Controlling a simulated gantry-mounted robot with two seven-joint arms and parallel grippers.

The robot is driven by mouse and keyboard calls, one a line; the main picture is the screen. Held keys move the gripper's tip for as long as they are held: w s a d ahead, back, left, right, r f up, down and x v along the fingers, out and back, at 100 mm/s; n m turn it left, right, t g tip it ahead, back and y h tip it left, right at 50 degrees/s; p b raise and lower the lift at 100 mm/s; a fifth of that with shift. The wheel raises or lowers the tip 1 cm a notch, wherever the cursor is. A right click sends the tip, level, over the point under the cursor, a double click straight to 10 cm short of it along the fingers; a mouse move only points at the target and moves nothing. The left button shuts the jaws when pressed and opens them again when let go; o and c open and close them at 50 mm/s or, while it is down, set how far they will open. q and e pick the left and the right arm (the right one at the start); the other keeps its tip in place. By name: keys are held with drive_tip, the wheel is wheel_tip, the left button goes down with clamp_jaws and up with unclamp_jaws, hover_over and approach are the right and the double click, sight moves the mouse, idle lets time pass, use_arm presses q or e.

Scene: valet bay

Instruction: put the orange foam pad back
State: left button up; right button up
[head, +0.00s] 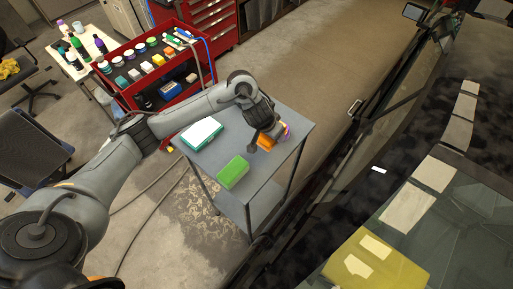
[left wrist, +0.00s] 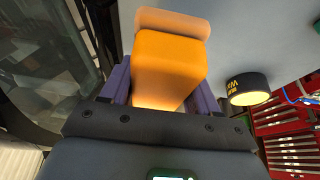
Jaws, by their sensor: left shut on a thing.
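In the head view, the orange foam pad (head: 266,143) is at the right side of the small grey table (head: 222,153). My left gripper (head: 280,134) is shut on the pad. In the left wrist view, the pad (left wrist: 170,62) sits between the two purple fingers of the gripper (left wrist: 160,90), with a paler orange end beyond. I cannot tell whether the pad touches the tabletop. My right gripper is not in view.
A green block (head: 233,172) and a white and teal box (head: 201,133) are on the grey table. A black tin with a yellow face (left wrist: 248,89) is close beside the pad. A red cart (head: 133,99) holds bottles and blocks. A car (head: 375,150) stands right.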

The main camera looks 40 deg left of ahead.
use_arm(q)
hover_over(260, 150)
drive_tip(key=s, duration=0.2)
drive_tip(key=f, duration=0.3)
drive_tip(key=shift+w, duration=0.2)
drive_tip(key=shift+f, duration=2.05)
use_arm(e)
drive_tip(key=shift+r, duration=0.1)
use_arm(q)
drive_tip(key=shift+f, duration=0.15)
drive_tip(key=o, duration=1.4)
